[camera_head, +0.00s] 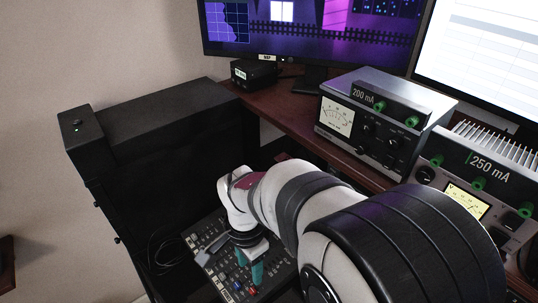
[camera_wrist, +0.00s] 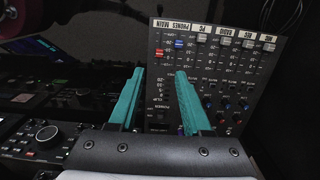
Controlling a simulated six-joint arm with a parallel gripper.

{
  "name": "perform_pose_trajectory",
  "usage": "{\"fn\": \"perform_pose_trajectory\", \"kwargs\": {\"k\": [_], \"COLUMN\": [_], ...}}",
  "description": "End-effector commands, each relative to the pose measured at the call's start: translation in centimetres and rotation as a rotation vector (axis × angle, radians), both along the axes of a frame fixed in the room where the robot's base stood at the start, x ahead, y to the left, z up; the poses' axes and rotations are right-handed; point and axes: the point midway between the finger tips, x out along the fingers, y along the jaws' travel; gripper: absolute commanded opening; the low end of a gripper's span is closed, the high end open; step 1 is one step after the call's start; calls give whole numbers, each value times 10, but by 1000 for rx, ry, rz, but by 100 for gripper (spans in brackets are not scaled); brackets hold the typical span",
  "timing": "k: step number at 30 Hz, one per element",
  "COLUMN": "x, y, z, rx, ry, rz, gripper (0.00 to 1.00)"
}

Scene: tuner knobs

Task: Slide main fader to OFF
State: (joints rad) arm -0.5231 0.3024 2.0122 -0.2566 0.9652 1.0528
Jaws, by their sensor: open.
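The mixer panel (camera_wrist: 235,75) shows upside down in the wrist view, with a row of faders and labels along its top edge. The main fader has a red cap (camera_wrist: 160,52) in the leftmost column, a little lower in the picture than the other caps. Next to it is a blue cap (camera_wrist: 180,43) in the PHONES column. My gripper (camera_wrist: 160,72) is open, its two teal fingers spread on either side of the main column; the red cap shows beyond the fingertips, between their lines. Contact cannot be told. In the head view, my gripper (camera_head: 249,269) is over the mixer panel (camera_head: 217,262).
Several white fader caps (camera_wrist: 225,39) stand to the right of the blue one, with small knobs below. A control unit with a round dial (camera_wrist: 47,134) lies at left. Meter boxes (camera_head: 375,122) stand on the desk under monitors. A black cabinet (camera_head: 160,135) is at left.

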Motion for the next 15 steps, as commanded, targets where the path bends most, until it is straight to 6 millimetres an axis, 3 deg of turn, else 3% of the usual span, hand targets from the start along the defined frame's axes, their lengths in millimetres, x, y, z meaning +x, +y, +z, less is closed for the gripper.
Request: {"fn": "perform_pose_trajectory", "kwargs": {"k": [6,10,15], "x": [-1,-1,0], "y": [-1,-1,-1], "z": [-63,-86,-99], "rx": [-3,-1,0], "ry": [6,3,0], "rz": [1,0,1], "gripper": [49,49,49]}}
